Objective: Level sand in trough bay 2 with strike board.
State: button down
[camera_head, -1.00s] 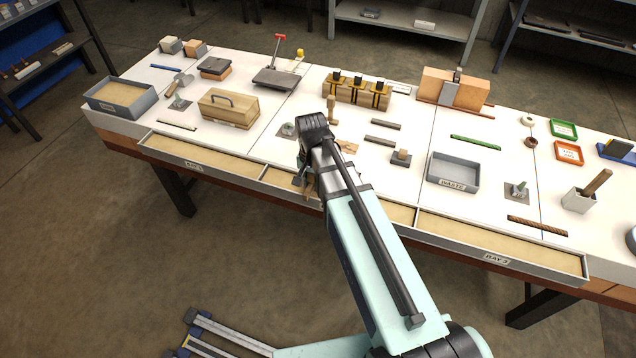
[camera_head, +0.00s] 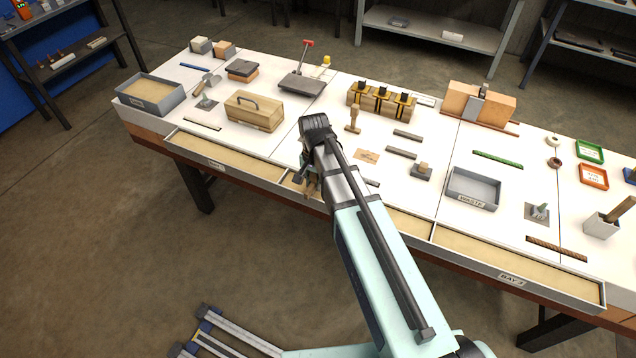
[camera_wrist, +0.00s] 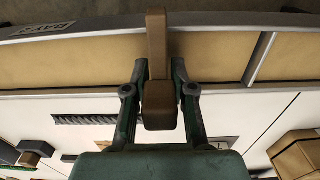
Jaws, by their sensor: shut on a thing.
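The strike board, a brown wooden piece (camera_wrist: 157,45), is gripped between the green fingers of my gripper (camera_wrist: 160,95) in the wrist view. It reaches across the trough's front wall. In the head view, my gripper (camera_head: 308,180) is at the left end of bay 2, and only a little of the board shows. Bay 2 (camera_wrist: 100,62) holds tan sand, and its label is on the front wall at upper left. A divider (camera_wrist: 260,58) stands just right of the board in the wrist view. My arm hides much of bay 2 in the head view; whether the board touches sand is unclear.
Bay 3 (camera_head: 510,268) lies to the right and another sand-filled bay (camera_head: 225,158) to the left. A wooden box with a handle (camera_head: 254,112), a grey waste tray (camera_head: 472,188) and dark bars (camera_head: 402,152) stand on the white bench top behind the trough.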

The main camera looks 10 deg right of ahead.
jog(key=shift+r+p, duration=1.65)
jog(key=shift+r, duration=1)
jog(key=shift+d, duration=0.1)
